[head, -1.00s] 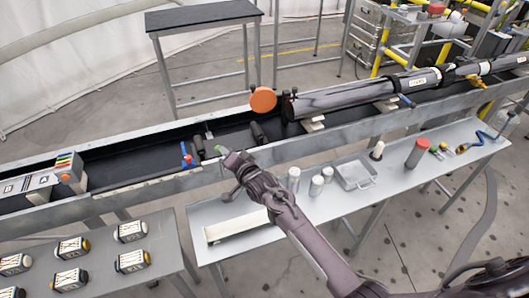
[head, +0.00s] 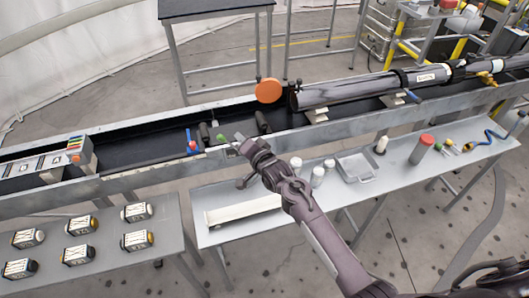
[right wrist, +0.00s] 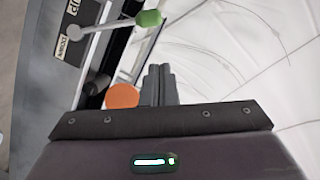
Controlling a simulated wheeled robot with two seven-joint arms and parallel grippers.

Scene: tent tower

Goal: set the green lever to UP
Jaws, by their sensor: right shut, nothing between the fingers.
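The green lever has a green knob (head: 222,139), which shows over the trough just left of my right gripper (head: 238,143). In the right wrist view the lever is a grey rod with a green knob (right wrist: 150,18) at its right end. Its rod runs left to a pivot beside a dark label reading DOWN (right wrist: 68,50); a second, partly cut-off label (right wrist: 73,7) seems to read UP. The lever lies between the two labels' directions, pointing right. My right gripper (right wrist: 160,72) is shut and empty, apart from the knob. My left gripper is not in view.
The near table (head: 215,238) carries a white tray (head: 243,210), several jars and a red-capped cylinder (head: 421,149).

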